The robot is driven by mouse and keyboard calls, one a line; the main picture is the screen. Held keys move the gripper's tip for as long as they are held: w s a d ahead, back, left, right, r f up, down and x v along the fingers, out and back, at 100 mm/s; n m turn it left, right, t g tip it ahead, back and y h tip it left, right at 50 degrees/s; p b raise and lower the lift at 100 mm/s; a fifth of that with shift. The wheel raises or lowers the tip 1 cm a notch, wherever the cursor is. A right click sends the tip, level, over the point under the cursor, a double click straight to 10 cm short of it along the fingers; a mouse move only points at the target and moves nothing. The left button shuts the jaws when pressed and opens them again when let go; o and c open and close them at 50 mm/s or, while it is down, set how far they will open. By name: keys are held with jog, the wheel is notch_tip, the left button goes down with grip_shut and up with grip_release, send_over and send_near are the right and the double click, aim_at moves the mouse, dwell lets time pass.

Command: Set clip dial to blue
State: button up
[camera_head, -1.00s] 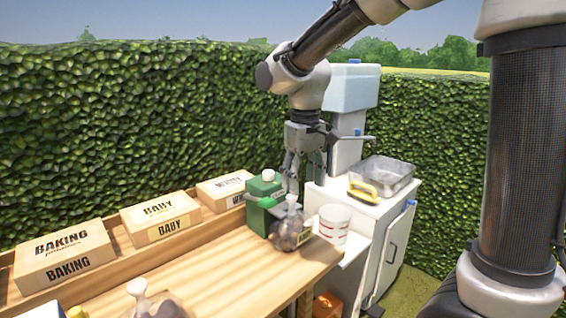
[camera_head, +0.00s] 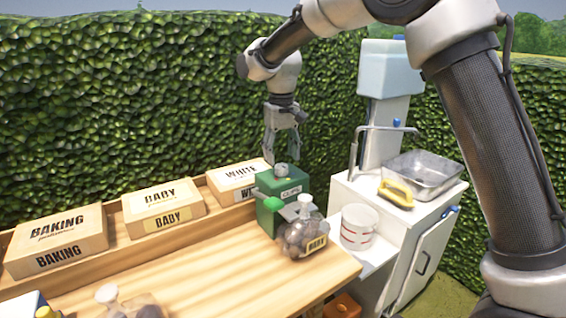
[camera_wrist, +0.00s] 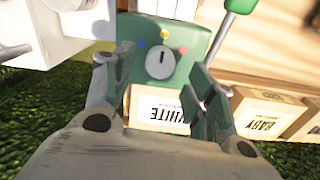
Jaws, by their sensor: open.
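In the wrist view the dial (camera_wrist: 159,63) has a dark mark pointing up, roughly toward an orange-yellow dot (camera_wrist: 165,32). A blue dot (camera_wrist: 141,43) is up-left of the dial and a red dot (camera_wrist: 183,50) up-right. My gripper (camera_head: 283,150) is open above the box. In the wrist view its fingers appear on either side of the dial, with no visible contact.
A green-knobbed lever (camera_head: 272,204) and a bagged BABY jar (camera_head: 300,238) crowd the box's front. Boxes marked WHITE (camera_head: 238,182), BABY (camera_head: 165,207) and BAKING (camera_head: 57,241) line the bench. A white cup (camera_head: 359,226) and a white cabinet (camera_head: 405,232) stand right.

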aim_at(282, 166)
jog(key=shift+f, duration=1.65)
jog(key=c, duration=1.1)
jog(key=shift+o, duration=0.2)
jog(key=shift+n, duration=0.3)
jog(key=n, duration=1.1)
jog(key=shift+n, duration=0.3)
